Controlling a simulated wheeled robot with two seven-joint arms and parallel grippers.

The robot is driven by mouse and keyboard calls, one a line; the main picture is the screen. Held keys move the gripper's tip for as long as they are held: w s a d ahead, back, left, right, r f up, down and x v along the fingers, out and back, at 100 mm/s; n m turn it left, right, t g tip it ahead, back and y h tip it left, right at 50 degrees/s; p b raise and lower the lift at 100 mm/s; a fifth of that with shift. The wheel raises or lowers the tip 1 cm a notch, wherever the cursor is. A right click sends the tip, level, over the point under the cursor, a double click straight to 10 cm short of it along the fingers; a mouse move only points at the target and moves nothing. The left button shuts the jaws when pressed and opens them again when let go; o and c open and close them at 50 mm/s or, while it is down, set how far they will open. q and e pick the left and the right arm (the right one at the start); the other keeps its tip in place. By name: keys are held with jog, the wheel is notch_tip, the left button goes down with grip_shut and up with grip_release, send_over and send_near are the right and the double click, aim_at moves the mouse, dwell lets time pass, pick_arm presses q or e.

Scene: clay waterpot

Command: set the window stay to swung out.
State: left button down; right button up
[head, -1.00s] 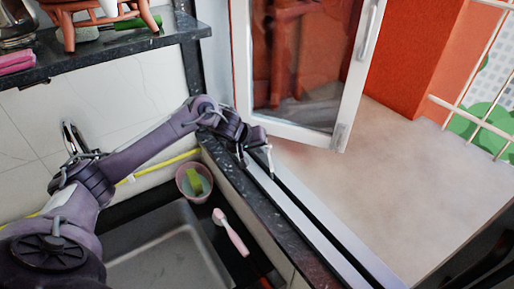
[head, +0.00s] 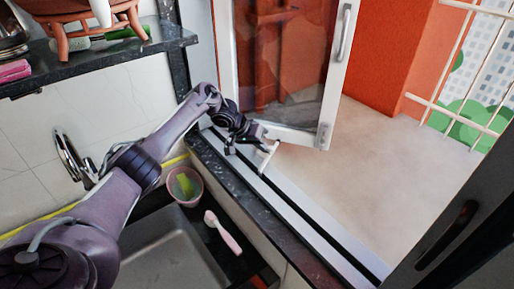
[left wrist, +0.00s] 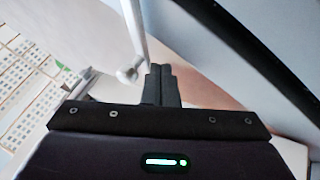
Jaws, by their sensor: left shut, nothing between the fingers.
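The window stay (head: 268,158) looks like a thin white bar at the lower edge of the open window sash (head: 326,132), just above the sill track. My left gripper (head: 254,142) is at the sill, close beside the bar in the head view. In the left wrist view, the gripper's dark fingers (left wrist: 160,84) are shut together with nothing between them. A white rod (left wrist: 135,30) with a rounded end lies just left of the fingertips. Whether they touch it I cannot tell. My right gripper is not in view.
A sink (head: 165,250) lies below the sill, with a pink cup (head: 186,192) and a pink brush (head: 224,232) beside it. A dark shelf (head: 110,60) is at upper left. White bars (head: 455,110) stand outside at right. The ledge (head: 375,165) beyond the window is bare.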

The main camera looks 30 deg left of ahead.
pick_arm(q)
jog(key=shift+w+d+r, duration=0.1)
jog(key=shift+d+r, duration=0.05)
jog(key=shift+d, duration=0.15)
jog(key=shift+d+r+p, duration=0.1)
jog(key=shift+d+p, duration=0.2)
jog(key=shift+p, duration=0.1)
jog(key=shift+d, duration=0.2)
jog(key=shift+d+p, duration=0.3)
jog(key=shift+p, duration=0.2)
jog(key=shift+w+d, duration=0.15)
jog(key=shift+d, duration=0.1)
